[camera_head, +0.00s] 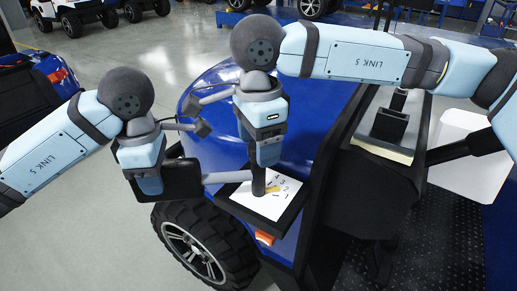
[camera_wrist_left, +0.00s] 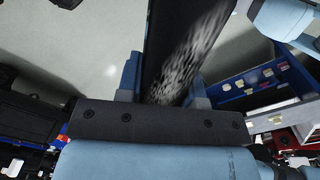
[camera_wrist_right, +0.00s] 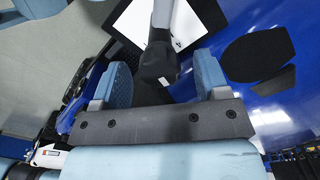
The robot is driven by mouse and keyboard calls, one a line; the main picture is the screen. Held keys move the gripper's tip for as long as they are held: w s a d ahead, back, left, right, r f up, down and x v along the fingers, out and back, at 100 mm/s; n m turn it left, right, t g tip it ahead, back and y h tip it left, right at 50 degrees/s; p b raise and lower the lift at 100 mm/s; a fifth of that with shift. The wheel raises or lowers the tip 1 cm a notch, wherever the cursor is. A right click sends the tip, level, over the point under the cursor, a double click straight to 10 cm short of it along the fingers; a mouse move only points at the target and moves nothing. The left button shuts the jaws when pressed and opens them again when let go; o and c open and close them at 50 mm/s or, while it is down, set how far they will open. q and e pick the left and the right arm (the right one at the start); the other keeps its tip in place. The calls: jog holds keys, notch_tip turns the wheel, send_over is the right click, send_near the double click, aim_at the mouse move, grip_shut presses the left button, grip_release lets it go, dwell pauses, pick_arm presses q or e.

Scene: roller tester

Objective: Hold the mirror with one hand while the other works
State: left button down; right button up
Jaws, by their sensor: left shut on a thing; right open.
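The mirror (camera_head: 184,182) is a dark, flat housing beside the blue vehicle, above its front wheel. My left gripper (camera_head: 150,184) is shut on its edge; in the left wrist view the mirror (camera_wrist_left: 172,45) stands between the fingers, with a speckled face. A grey rod (camera_head: 226,177) runs from the mirror toward the vehicle. My right gripper (camera_head: 269,157) is open above a white sheet with numbers (camera_head: 258,205). In the right wrist view a dark block (camera_wrist_right: 158,62) on a grey rod lies between the open fingers; I cannot tell whether they touch it.
The blue vehicle body (camera_head: 215,85) fills the middle, with a black tyre (camera_head: 232,262) below the mirror. A dark joint with grey rods (camera_head: 201,128) sits between my two arms. A black seat or console (camera_head: 375,190) stands at right.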

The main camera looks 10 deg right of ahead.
jog(key=shift+f, duration=0.7)
grip_shut()
jog(key=m, duration=0.6)
jog(key=shift+m, duration=1)
jog(key=m, duration=0.4)
jog(key=shift+m, duration=0.4)
jog(key=m, duration=0.3)
